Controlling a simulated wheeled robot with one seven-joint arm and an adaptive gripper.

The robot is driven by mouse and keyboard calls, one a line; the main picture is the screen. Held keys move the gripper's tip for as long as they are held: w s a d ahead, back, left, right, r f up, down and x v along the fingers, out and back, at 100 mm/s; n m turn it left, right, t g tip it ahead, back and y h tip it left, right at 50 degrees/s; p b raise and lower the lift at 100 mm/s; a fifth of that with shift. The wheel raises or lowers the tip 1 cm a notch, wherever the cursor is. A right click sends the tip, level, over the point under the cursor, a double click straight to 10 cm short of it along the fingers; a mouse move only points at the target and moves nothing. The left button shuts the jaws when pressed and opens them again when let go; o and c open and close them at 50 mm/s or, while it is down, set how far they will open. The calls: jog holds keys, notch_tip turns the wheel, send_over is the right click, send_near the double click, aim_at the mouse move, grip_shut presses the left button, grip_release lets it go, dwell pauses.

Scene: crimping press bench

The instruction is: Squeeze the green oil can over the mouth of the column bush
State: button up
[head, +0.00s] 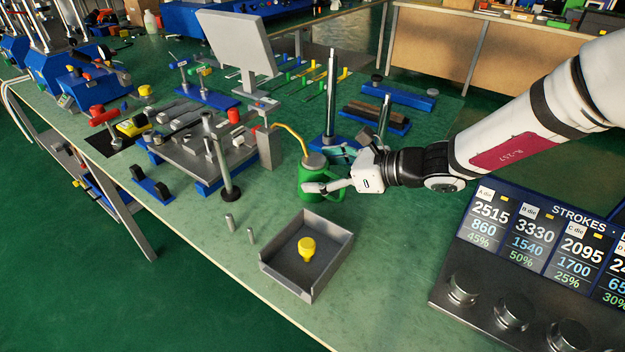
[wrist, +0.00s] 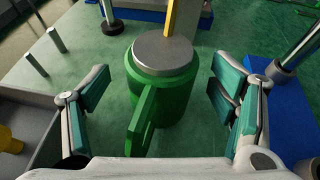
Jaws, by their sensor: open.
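The green oil can (head: 308,176) stands upright on the bench, with a grey lid and a long bent yellow spout (head: 292,136). In the wrist view the can (wrist: 178,98) sits between the fingers, its green handle toward the camera. My gripper (head: 335,180) is open around the can; in the wrist view its teal-padded fingers (wrist: 165,90) stand apart on both sides with gaps. A steel column (head: 331,92) rises from a blue base behind the can; its collar shows at right in the wrist view (wrist: 282,72). I cannot tell which part is the column bush or see its mouth.
A grey tray (head: 333,248) holding a yellow piece (head: 307,248) lies in front of the can. Two small steel pins (head: 230,222) stand left of it. A post with a black foot (head: 222,160) and a die-stroke display (head: 540,245) flank the area.

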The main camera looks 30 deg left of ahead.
jog(key=shift+x, duration=0.85)
jog(key=c, duration=1.6)
jog(key=shift+r+p, duration=0.45)
jog(key=shift+r, duration=0.15)
